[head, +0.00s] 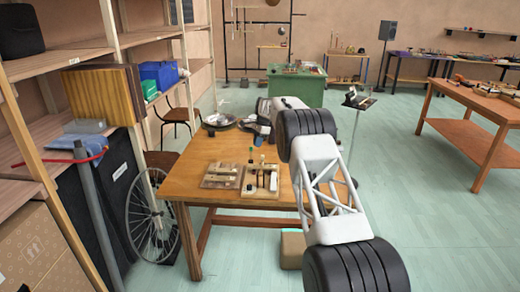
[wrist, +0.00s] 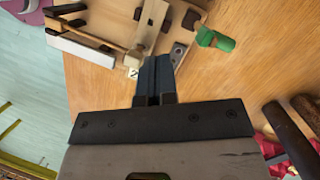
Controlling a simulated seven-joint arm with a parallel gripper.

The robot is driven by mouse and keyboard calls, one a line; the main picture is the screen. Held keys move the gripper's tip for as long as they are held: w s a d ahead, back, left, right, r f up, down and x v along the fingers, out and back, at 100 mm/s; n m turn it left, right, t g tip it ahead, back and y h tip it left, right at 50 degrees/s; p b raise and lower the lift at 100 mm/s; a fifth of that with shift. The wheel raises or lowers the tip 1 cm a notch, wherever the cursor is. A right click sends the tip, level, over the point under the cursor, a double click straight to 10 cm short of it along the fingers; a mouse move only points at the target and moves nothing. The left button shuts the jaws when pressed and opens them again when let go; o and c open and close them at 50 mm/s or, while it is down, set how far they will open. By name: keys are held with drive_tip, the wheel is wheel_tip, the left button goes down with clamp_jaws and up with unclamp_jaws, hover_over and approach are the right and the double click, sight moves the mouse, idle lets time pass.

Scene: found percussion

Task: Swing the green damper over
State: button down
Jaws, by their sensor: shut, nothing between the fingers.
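The green damper (wrist: 213,39) shows in the wrist view as a short green piece at the edge of a pale wooden board (wrist: 120,28). It lies to the upper right of my gripper (wrist: 155,60), apart from it in the picture. My gripper's dark fingers are together with nothing between them, and their tips overlap the board's near edge in the picture. In the head view a small green piece (head: 251,150) stands at the far side of the right-hand board (head: 262,191) on the wooden table. I cannot make out my fingertips there.
Another wooden board (head: 220,176) lies to the left on the table (head: 190,189). A round metal dish (head: 219,119) sits at the far left of the table. Dark cylinders (wrist: 290,135) and red material (wrist: 275,155) show at lower right in the wrist view.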

drive_tip(key=s+d, duration=0.1)
drive_tip(key=s, duration=0.5)
drive_tip(key=shift+s+d+r, duration=0.3)
drive_tip(key=shift+s, duration=0.1)
drive_tip(key=shift+r, duration=0.1)
idle(0.5)
